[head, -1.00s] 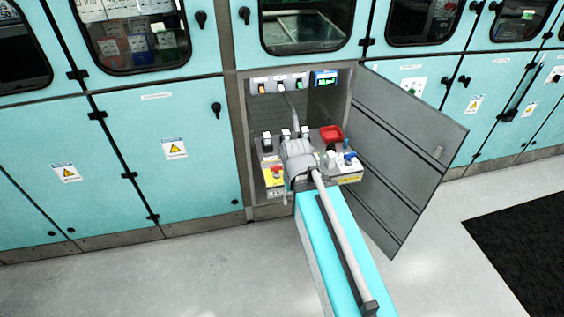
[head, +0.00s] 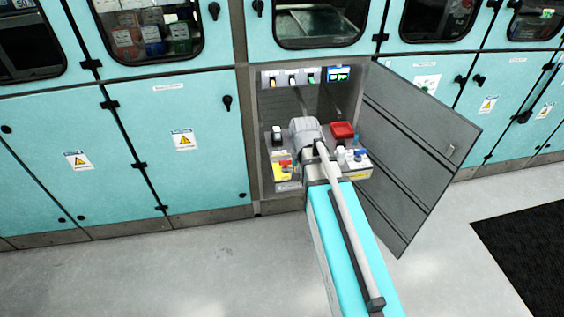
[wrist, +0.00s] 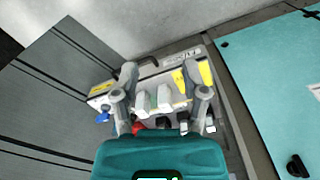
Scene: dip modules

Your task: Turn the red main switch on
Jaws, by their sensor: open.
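The red main switch (head: 284,163) is a small red part on a yellow plate (head: 281,174) at the left of the grey control panel in the open cabinet. Its exact position is too small to read. In the wrist view, where the panel appears upside down, yellow patches (wrist: 179,80) show beside the right finger, and I cannot make out the switch clearly there. My gripper (wrist: 161,72) is open and empty, its fingers spread above the panel with white blocks (wrist: 163,98) between them. In the head view my arm hides the fingers and the panel's middle.
The grey cabinet door (head: 420,150) stands open on the right. A red box (head: 342,130) and a blue knob (wrist: 103,117) are on the panel. Indicator switches (head: 291,77) and a lit display (head: 340,74) are above. The floor (head: 200,270) in front is clear.

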